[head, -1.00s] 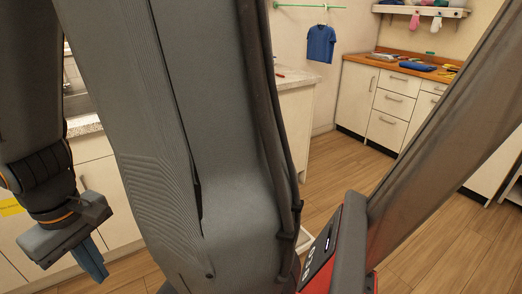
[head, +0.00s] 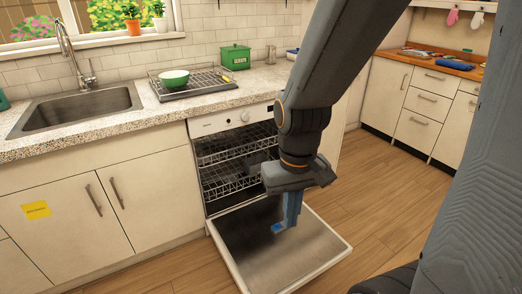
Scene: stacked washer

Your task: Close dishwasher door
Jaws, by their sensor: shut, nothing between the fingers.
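The dishwasher (head: 221,122) stands under the counter, right of the sink cabinet. Its door (head: 250,262) is folded down and lies open, low above the floor, with its dark inner face up. Two wire racks (head: 228,178) show inside the opening. My gripper (head: 283,226) points down in front of the dishwasher, over the open door. Its blue fingers are shut and hold nothing. I cannot tell whether the fingertips touch the door. My gripper and arm hide the right part of the opening and some of the door.
The counter (head: 120,124) holds a sink (head: 80,108), a dish rack with a green bowl (head: 174,78) and a green box (head: 235,57). Cabinets (head: 100,215) stand left of the door. Wood floor (head: 375,200) is free to the right. Another counter (head: 440,66) stands at the back right.

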